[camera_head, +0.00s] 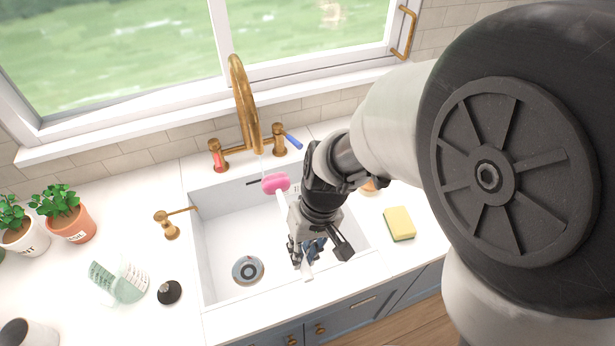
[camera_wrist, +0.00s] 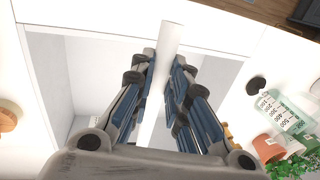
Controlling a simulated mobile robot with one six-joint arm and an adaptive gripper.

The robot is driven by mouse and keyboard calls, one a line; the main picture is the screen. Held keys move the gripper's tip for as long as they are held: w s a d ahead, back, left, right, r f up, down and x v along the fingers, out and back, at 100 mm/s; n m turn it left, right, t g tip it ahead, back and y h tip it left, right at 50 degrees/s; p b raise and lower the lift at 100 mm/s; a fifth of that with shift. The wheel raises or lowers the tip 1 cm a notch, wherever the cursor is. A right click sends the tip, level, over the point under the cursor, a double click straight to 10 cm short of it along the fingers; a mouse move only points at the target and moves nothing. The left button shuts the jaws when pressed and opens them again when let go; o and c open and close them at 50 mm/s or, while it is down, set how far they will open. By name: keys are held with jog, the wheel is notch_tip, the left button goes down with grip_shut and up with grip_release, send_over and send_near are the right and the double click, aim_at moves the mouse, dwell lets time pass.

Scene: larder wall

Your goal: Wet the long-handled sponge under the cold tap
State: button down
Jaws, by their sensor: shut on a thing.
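The long-handled sponge has a pink head (camera_head: 275,183) and a white handle (camera_head: 307,272). My gripper (camera_head: 308,252) is shut on the handle over the right part of the sink. The handle also runs between the fingers (camera_wrist: 164,75) in the wrist view (camera_wrist: 169,38). The pink head is near the sink's back wall, just below and slightly right of the spout end. The brass tap (camera_head: 243,95) has a blue-marked lever (camera_head: 293,141) on the right and a red-marked lever (camera_head: 217,161) on the left. I cannot tell surely whether water runs. My wrist hides part of the handle.
The white sink (camera_head: 220,230) has a round drain (camera_head: 248,270). A yellow sponge (camera_head: 399,223) lies right of it. A brass dispenser (camera_head: 169,228), a dark round thing (camera_head: 169,292), a measuring jug (camera_head: 128,284) and potted herbs (camera_head: 70,222) stand left. The window sill is behind the tap.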

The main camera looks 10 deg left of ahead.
jog(key=shift+d, duration=0.1)
jog(key=d+b, duration=0.1)
jog(key=d, duration=0.6)
jog(key=shift+s+d, duration=0.35)
jog(key=shift+d, duration=0.05)
dwell(0.8)
dwell(0.4)
jog(key=d+r+p, duration=0.2)
jog(key=d+r, duration=0.2)
jog(key=d, duration=0.1)
jog(key=shift+s+p, duration=0.25)
jog(key=shift+p, duration=0.05)
dwell(0.5)
